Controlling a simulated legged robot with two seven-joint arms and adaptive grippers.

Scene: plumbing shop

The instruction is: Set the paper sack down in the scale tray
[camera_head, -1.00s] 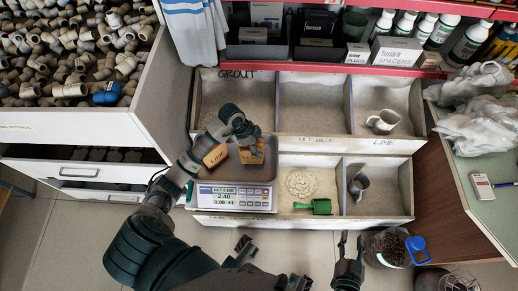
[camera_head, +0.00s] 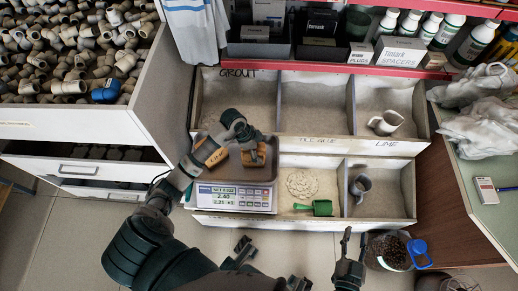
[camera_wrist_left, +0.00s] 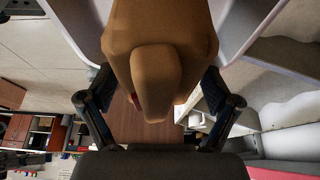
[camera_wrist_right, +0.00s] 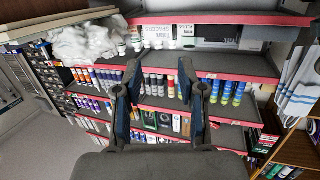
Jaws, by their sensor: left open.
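The scale tray (camera_head: 235,177) is a dark shallow pan on the white scale (camera_head: 217,197). Two brown paper sacks are in it: a lettered sack (camera_head: 210,151) at left and another sack (camera_head: 253,155) at right. My left gripper (camera_head: 257,140) is over the right sack and partly hides it. In the left wrist view this brown sack (camera_wrist_left: 160,60) fills the space between the spread fingers, which stand either side of it. My left gripper is open. My right gripper (camera_head: 348,245) is open and empty, low at right, away from the scale.
A drawer unit of pipe fittings (camera_head: 75,75) stands left.

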